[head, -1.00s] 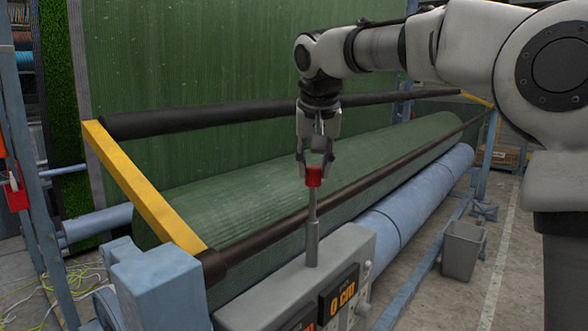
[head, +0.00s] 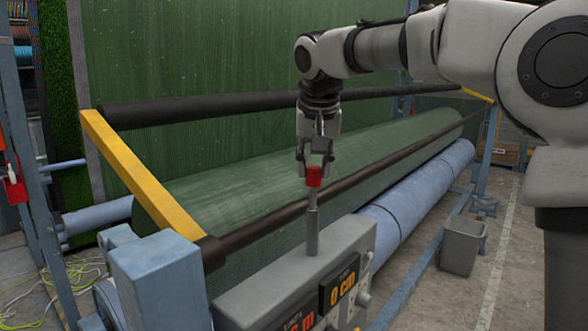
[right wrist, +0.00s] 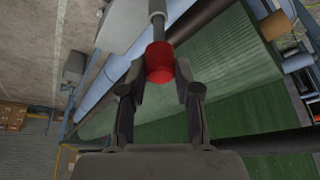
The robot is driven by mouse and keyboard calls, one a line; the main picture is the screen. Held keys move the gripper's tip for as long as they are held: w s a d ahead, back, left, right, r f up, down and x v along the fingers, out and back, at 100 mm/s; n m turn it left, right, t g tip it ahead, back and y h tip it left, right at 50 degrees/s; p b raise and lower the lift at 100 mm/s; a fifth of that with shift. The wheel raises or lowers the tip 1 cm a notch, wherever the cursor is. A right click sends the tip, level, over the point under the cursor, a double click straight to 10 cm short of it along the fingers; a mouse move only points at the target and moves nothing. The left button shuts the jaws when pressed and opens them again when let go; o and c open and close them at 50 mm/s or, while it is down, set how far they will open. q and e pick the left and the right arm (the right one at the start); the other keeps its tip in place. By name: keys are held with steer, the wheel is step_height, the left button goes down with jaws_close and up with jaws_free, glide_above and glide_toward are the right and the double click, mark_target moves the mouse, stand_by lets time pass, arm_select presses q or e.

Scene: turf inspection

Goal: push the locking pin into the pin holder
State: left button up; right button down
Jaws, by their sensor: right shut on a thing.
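My right gripper (head: 315,160) points down over the control box. It is shut on the red knob (head: 314,176) of a grey lever (head: 312,230) that rises from the top of the box. In the right wrist view the red knob (right wrist: 159,62) sits at the fingertips, with the grey rod beyond it. A red holder (head: 14,188) with a small pale piece at its top is at the far left, on a blue post; I cannot tell whether this is the pin holder and pin. My left gripper is not in view.
The grey control box (head: 245,290) has displays, one reading 0 cm. A large green turf roll (head: 300,165) lies behind it, with a black bar (head: 330,198) in front and a blue roller (head: 400,210) below. A grey bin (head: 462,248) stands on the floor at right.

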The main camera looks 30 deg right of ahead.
steer(key=shift+d+f, duration=0.1)
steer(key=shift+f, duration=0.15)
steer(key=shift+f+b, duration=0.3)
steer(key=shift+b, duration=0.05)
steer(key=shift+f, duration=0.25)
steer(key=shift+f+b, duration=0.2)
steer(key=shift+b, duration=0.1)
steer(key=shift+d+f+b, duration=0.1)
steer(key=shift+f+b, duration=0.2)
steer(key=shift+f, duration=0.1)
steer(key=c, duration=0.7)
jaws_free()
steer(key=shift+c, duration=0.2)
steer(key=shift+a, duration=0.2)
